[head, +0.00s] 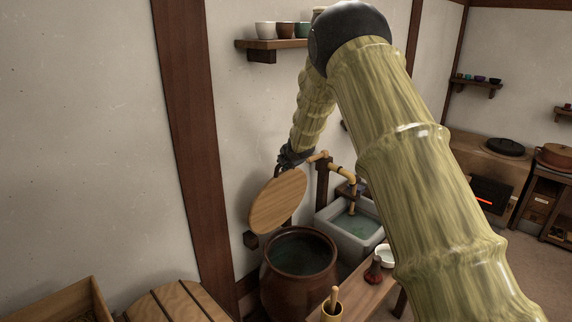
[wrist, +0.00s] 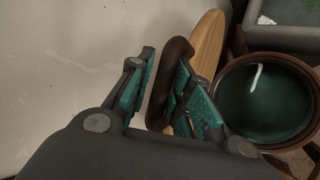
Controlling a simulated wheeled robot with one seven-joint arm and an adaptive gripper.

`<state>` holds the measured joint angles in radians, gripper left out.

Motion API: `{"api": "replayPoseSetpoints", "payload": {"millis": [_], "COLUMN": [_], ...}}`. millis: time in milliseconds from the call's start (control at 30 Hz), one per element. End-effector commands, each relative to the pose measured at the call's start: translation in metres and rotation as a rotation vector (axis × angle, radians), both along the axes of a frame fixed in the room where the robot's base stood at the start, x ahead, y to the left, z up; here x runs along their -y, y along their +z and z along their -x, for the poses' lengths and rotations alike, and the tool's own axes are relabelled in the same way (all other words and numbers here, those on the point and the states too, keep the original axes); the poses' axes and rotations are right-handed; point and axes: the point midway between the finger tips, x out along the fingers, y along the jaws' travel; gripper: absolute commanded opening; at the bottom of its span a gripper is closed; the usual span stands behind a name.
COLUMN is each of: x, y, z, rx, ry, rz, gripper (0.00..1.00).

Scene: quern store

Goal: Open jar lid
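The jar (head: 298,272) is a large brown pot standing by the wall, its mouth uncovered with dark green liquid inside. It also shows in the wrist view (wrist: 307,82). Its round wooden lid (head: 279,202) is tilted steeply, nearly on edge, above the jar's left rear. The lid shows almost edge-on in the wrist view (wrist: 207,44). My gripper (head: 291,157) is at the lid's upper edge. In the wrist view its fingers (wrist: 163,85) stand either side of a dark looped handle (wrist: 176,48). A pale gap shows between left finger and handle; the right finger overlaps it.
A stone basin (head: 340,240) of water with a bamboo spout (head: 342,172) stands right of the jar. A wooden bench (head: 360,305) with small vessels is in front. A cup shelf (head: 280,43) is above on the wall. A slatted wooden top (head: 175,303) lies at lower left.

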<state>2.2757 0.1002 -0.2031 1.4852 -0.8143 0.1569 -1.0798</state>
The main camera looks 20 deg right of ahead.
Motion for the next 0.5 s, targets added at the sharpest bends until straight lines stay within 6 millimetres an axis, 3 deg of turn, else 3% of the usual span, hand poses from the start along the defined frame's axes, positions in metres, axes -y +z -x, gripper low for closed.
{"api": "replayPoseSetpoints", "payload": {"millis": [500], "x": [-0.0029], "y": [-0.0018], "z": [0.0024], "rx": [-0.005], "ry": [0.003], "rz": [-0.001], "gripper": [0.37]}}
